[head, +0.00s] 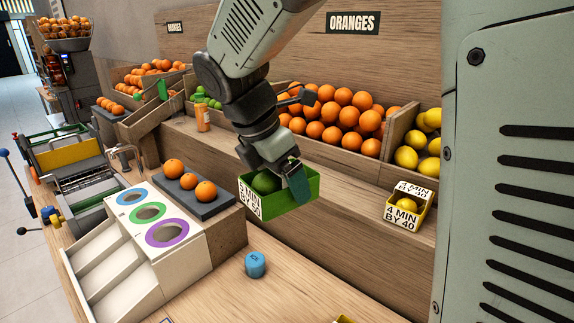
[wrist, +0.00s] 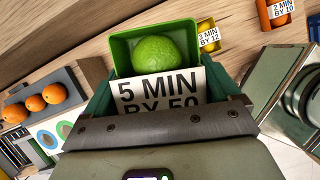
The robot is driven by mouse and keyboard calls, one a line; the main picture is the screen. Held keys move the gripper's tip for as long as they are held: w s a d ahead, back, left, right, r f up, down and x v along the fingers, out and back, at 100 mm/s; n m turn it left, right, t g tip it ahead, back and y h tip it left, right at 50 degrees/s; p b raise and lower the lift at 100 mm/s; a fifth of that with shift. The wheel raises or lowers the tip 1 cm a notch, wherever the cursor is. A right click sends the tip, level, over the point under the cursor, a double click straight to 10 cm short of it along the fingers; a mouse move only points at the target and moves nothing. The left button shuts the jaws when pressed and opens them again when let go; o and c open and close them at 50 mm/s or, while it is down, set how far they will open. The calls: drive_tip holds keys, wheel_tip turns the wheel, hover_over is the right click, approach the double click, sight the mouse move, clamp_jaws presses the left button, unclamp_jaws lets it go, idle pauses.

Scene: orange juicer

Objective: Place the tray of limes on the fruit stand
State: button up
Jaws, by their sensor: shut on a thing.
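The tray of limes is a small green box (head: 300,194) with a white label reading "5 MIN BY 50" and a lime (head: 266,182) inside. My gripper (head: 275,185) is shut on the green tray and holds it above the wooden counter, in front of the fruit stand (head: 345,170). In the wrist view the green tray (wrist: 122,42) sits between my fingers, its label facing the camera and one lime (wrist: 155,55) in it. The stand holds bins of oranges (head: 335,112), lemons (head: 410,157) and, further left, limes (head: 203,98). The tray's underside is hidden.
A yellow tray (head: 425,213) labelled "4 MIN BY 40" stands on the stand's ledge at right. A white sorter with coloured rings (head: 150,213) and a dark board with oranges (head: 210,208) are at left.

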drive_tip(key=r, duration=0.3)
drive_tip(key=shift+w+r, duration=0.2)
drive_tip(key=shift+w, duration=0.1)
drive_tip(key=w+d+n, duration=0.1)
drive_tip(key=w+d, duration=0.3)
drive_tip(key=w, duration=0.5)
drive_tip(key=w+d+n, duration=0.1)
drive_tip(key=w+d, duration=0.4)
drive_tip(key=w, duration=0.4)
drive_tip(key=w+d+n, duration=0.1)
drive_tip(key=w+d, duration=0.3)
drive_tip(key=w, duration=0.5)
drive_tip(key=shift+t+y, duration=0.3)
drive_tip(key=shift+t, duration=0.1)
drive_tip(key=f, duration=1)
drive_tip(key=shift+s+a+f, duration=0.2)
drive_tip(key=shift+s+f, duration=0.1)
drive_tip(key=shift+f, duration=2.4)
drive_tip(key=o, duration=0.9)
drive_tip(key=shift+f, duration=0.15)
